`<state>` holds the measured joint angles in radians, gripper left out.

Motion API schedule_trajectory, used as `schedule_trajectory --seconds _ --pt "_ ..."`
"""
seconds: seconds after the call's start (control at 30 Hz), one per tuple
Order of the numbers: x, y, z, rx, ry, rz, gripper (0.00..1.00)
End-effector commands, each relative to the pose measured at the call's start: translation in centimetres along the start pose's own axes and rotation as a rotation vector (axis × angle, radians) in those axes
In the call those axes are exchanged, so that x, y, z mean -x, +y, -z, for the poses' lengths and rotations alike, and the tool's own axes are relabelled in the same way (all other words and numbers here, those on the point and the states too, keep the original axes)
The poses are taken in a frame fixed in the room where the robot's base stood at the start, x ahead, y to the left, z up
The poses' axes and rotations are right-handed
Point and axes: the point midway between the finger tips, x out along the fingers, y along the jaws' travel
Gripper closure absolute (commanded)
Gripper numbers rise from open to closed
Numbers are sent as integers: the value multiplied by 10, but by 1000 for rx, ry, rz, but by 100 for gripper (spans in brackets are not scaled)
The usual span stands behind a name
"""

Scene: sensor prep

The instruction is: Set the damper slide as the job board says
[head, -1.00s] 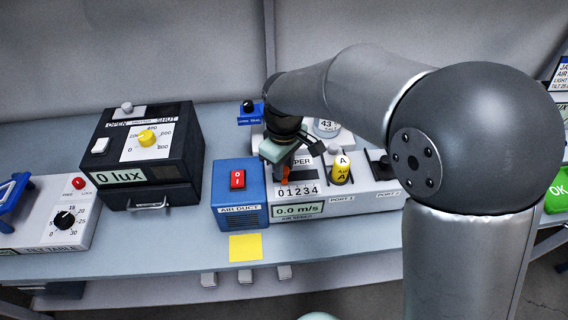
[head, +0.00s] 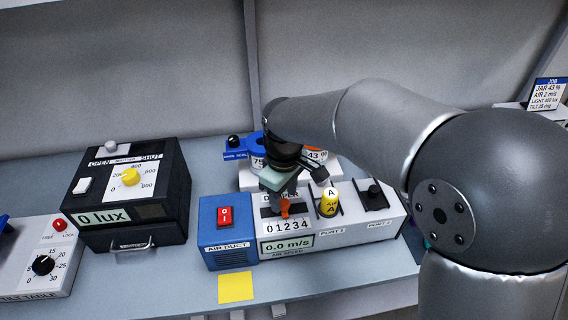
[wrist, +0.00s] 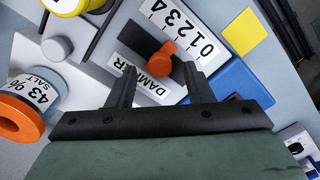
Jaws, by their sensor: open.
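The damper slide has an orange knob (head: 284,207) in a dark slot on the white duct unit, behind a scale marked 0 to 4. In the wrist view the knob (wrist: 167,48) stands near the middle of the scale, roughly by the 2; its exact setting is hard to read. My gripper (wrist: 162,70) is open, with the knob just beyond and between its fingertips; contact is not visible. In the head view the gripper (head: 281,188) hangs over the damper, hiding part of its label.
The air speed display (head: 287,246) reads 0.0 m/s. The blue air duct box (head: 228,252) with a red switch (head: 225,217) stands left of the damper. A yellow-capped jar A (head: 329,203) stands close right. A salt jar (wrist: 38,95) is near my gripper.

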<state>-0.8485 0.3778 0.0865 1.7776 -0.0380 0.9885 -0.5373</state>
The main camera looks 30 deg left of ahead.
Motion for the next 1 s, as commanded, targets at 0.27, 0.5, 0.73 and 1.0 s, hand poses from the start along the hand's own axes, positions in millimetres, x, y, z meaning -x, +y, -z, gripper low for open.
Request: schedule_trajectory --seconds 0.27,0.5,0.73,1.0 --pt "65 1 1 -1 7 -5 53" --pt "121 0 1 0 5 -4 53" --pt "151 0 0 -1 3 -2 53" --pt "157 0 0 0 1 -2 53"
